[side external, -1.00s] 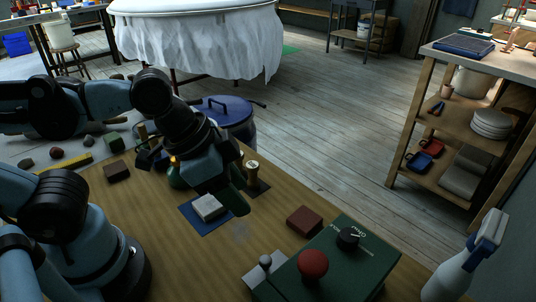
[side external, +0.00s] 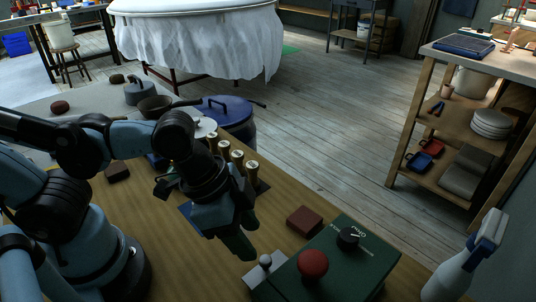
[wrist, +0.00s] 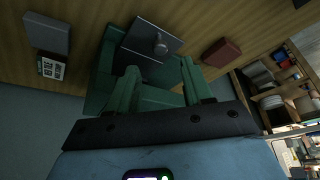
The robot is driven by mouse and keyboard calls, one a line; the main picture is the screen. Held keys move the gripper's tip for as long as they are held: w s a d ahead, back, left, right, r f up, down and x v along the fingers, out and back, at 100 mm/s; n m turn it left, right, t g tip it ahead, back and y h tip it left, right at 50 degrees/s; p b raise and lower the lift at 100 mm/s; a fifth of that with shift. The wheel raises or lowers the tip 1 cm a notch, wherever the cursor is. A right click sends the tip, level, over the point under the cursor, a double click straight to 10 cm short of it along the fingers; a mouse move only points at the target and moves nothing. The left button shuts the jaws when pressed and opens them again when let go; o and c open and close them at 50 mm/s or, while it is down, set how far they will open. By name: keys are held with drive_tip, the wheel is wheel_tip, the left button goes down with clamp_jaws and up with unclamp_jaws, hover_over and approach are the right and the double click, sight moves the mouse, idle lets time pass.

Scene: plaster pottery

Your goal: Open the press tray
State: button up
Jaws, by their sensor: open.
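The press is a green box (side external: 335,268) at the front edge of the table, with a red knob (side external: 313,264) and a black dial (side external: 348,237) on top. Its tray shows as a grey plate (side external: 256,276) at the left side of the box, with a small round grey handle (side external: 265,261). In the wrist view the plate (wrist: 143,35) and its handle (wrist: 160,48) lie ahead of the fingers. My gripper (side external: 240,246) is open and empty, pointing down just left of the handle. In the wrist view its green fingers (wrist: 162,84) stand apart. Contact with the handle is not visible.
A brown block (side external: 304,221) sits behind the press; it also shows in the wrist view (wrist: 221,52). Several gold-topped stamps (side external: 237,160) stand behind my gripper. A spray bottle (side external: 465,260) is at the right.

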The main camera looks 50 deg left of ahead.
sight(265, 259)
drive_tip(key=shift+x, duration=3.15)
clamp_jaws()
